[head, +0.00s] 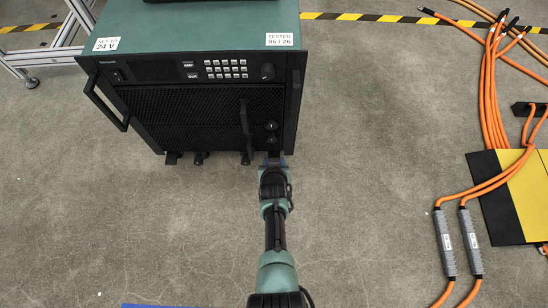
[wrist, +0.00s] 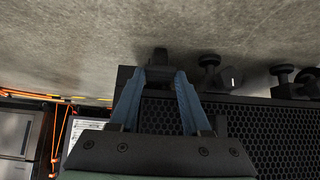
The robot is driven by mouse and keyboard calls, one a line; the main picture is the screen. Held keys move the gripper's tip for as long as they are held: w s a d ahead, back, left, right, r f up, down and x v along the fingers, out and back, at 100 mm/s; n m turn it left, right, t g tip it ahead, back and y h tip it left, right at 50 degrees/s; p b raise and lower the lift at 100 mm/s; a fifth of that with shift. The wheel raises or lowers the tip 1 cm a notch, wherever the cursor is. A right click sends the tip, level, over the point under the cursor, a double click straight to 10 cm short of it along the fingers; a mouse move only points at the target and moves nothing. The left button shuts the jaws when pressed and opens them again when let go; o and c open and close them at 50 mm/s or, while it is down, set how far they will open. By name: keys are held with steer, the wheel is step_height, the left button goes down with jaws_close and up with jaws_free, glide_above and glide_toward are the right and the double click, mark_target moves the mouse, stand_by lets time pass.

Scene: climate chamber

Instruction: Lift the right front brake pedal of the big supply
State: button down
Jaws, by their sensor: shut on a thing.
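The big supply (head: 200,115) stands on the floor, with a green top, a black front with a mesh grille and labels reading "SET TO 24 V" and "TESTED 06/26". My gripper (head: 273,163) is low at its right front corner. In the wrist view my gripper (wrist: 160,75) has its two blue fingers on either side of the small black right front brake pedal (wrist: 160,55), shut on it. The pedal is mostly hidden behind my gripper in the head view. I cannot tell its exact tilt.
Black castors and another pedal (wrist: 230,77) show along the supply's lower edge. A black cable (head: 245,120) hangs down its front. Orange cables (head: 488,100) and a yellow-black cable ramp (head: 515,195) lie at right.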

steer(key=shift+r, duration=0.15)
steer(key=shift+c, duration=1.8)
jaws_free()
steer(key=p+v, duration=1.2)
steer(key=v, duration=0.1)
steer(key=shift+w, duration=0.2)
